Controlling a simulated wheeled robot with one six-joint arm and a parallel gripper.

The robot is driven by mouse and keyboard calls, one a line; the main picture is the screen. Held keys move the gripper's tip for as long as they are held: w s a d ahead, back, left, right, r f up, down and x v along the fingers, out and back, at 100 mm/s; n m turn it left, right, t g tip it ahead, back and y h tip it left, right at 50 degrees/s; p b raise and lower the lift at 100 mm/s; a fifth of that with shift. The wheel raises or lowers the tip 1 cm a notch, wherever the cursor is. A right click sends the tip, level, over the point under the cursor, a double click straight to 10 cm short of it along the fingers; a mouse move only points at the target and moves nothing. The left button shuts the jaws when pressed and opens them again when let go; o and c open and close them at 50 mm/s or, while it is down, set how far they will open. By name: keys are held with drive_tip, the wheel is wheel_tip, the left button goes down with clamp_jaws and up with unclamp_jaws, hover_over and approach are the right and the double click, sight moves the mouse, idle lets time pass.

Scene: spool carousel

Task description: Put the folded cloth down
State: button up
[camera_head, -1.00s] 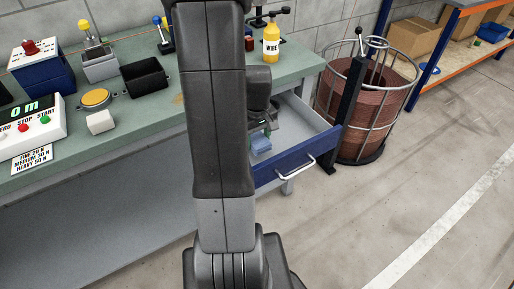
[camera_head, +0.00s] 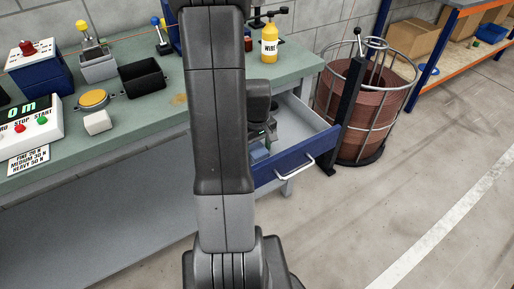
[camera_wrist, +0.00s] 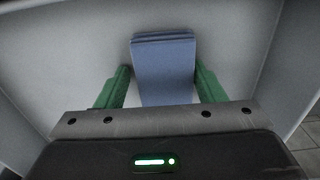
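The blue folded cloth (camera_wrist: 165,70) lies between the two green fingers of my gripper (camera_wrist: 162,84) in the wrist view. The fingers stand close against its two sides, and my gripper looks shut on it. In the head view my gripper is low inside the open blue drawer (camera_head: 296,160), mostly hidden by my arm. Only a small bit of the cloth (camera_head: 258,153) shows there, near the drawer's front. The pale drawer floor is around the cloth in the wrist view. Whether the cloth touches the floor is hard to tell.
A wire cage with a brown spool (camera_head: 362,110) stands right of the drawer. The drawer's right part is clear.

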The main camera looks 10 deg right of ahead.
sight(256, 148)
drive_tip(key=shift+s+a+f, duration=0.25)
drive_tip(key=shift+s+f, duration=0.05)
drive_tip(key=shift+s, duration=0.15)
wheel_tip(256, 148, up, 13)
drive_tip(key=p, duration=0.2)
drive_tip(key=shift+w, duration=0.25)
drive_tip(key=shift+f, duration=0.1)
wheel_tip(256, 148, down, 13)
drive_tip(key=shift+r+b, duration=0.2)
drive_tip(key=shift+b, duration=0.8)
drive_tip(key=shift+r, duration=0.25)
